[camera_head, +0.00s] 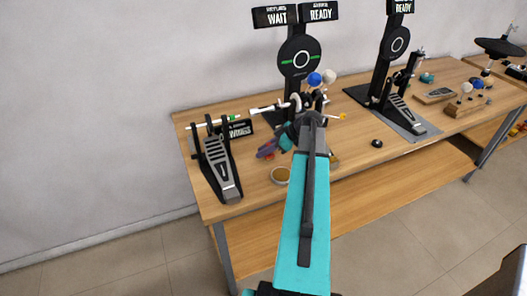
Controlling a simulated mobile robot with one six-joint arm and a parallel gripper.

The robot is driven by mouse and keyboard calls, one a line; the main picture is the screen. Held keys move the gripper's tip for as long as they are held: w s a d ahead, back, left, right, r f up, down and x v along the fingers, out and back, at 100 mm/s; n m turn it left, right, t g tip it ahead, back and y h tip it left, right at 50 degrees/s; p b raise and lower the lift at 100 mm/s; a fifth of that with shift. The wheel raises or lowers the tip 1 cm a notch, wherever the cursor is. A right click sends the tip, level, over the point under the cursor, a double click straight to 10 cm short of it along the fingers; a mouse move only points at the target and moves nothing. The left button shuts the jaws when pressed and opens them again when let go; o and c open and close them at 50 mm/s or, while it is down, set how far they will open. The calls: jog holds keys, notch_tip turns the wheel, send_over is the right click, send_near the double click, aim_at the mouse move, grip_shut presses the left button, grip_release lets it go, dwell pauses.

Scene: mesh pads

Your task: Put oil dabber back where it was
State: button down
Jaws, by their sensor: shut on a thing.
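My gripper (302,108) is over the left part of the wooden bench, seen from behind along my teal arm. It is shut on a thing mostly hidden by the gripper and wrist. A thin piece with a yellow tip (342,117) sticks out to the right of the wrist; it looks like the oil dabber, but its grip is hidden. A pale rod (264,110) shows to the left of the gripper; I cannot tell whether it is held.
A drum pedal (219,168) stands at the bench's left end. Behind my gripper are a black stand (299,58) with a "READY" sign and blue and white balls. Another pedal (402,112) and a wooden block (466,104) stand right.

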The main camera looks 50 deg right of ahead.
jog(key=c, duration=1.6)
grip_release()
jog(key=shift+r, duration=0.2)
jog(key=shift+s+d+r, duration=0.25)
jog(key=shift+s+d, duration=0.05)
jog(key=shift+s, duration=0.1)
jog(key=shift+b+v, duration=1.85)
jog(key=shift+v, duration=3.6)
jog(key=shift+a, duration=0.1)
